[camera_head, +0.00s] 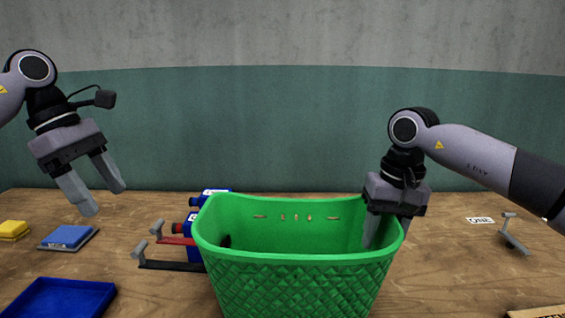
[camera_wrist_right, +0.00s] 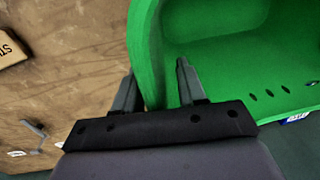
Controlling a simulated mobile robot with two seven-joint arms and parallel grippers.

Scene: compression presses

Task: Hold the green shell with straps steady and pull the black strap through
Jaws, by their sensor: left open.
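The green shell (camera_head: 290,285) is a basket-like tub standing upright on the table, with several slots in its far wall. A black strap (camera_head: 172,266) with a grey upright end sticks out left of the shell, beside a similar red strap (camera_head: 178,241). A small dark piece (camera_head: 225,241) shows inside the left wall. My left gripper (camera_head: 106,200) is open and empty, above and left of the straps. My right gripper (camera_head: 386,233) is at the shell's right rim. In the right wrist view its fingers (camera_wrist_right: 155,88) stand apart on either side of the wall.
Blue containers (camera_head: 213,192) stand behind the shell's left side. A blue tray (camera_head: 60,299), a blue block on a grey plate (camera_head: 68,238) and a yellow stack (camera_head: 13,230) lie at left. A grey-handled piece (camera_head: 514,235) and a label (camera_head: 480,220) lie at right.

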